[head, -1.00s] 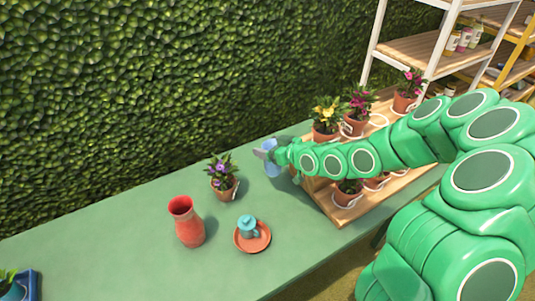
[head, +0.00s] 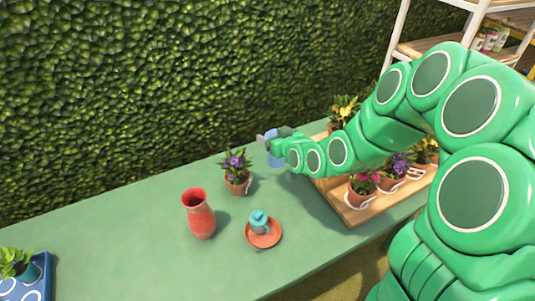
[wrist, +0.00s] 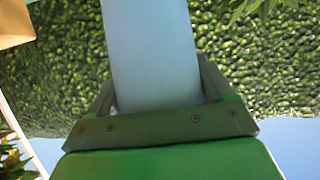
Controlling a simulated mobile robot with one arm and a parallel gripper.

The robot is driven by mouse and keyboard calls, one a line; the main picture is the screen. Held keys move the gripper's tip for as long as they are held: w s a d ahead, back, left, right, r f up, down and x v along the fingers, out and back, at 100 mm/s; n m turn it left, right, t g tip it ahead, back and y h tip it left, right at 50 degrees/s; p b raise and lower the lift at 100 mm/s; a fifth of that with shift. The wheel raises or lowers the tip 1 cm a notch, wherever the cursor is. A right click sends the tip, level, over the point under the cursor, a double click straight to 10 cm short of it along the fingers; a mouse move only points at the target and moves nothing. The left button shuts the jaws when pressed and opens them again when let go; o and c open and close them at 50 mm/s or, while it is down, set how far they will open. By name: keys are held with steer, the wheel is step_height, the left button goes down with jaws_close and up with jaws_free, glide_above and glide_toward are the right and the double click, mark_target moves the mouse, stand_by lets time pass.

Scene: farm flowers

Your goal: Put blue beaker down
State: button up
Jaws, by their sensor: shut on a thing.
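My gripper (head: 268,139) is shut on the blue beaker (head: 274,158), which shows only in part in the head view, at the end of my green arm. The beaker is a pale blue vessel near the table's back edge, to the left of the wooden plant tray. In the wrist view the beaker (wrist: 152,50) fills the middle between my fingers. Whether its base touches the green table (head: 130,240) I cannot tell.
A potted purple flower (head: 237,178) stands left of the beaker. A red vase (head: 198,214) and an orange saucer (head: 264,240) holding a teal can (head: 259,222) are nearer. The wooden tray (head: 352,217) holds several potted flowers. A blue tray (head: 42,270) is at far left.

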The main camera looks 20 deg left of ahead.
steer(key=w+a+f, duration=0.3)
steer(key=w+f, duration=0.3)
steer(key=w+a+f, duration=0.3)
steer(key=w+f, duration=0.3)
steer(key=shift+a+f, duration=0.3)
steer(key=shift+f, duration=0.1)
stand_by(0.4)
steer(key=shift+f, duration=0.15)
steer(key=o, duration=1.2)
steer(key=v, duration=1.2)
steer(key=shift+s, duration=0.1)
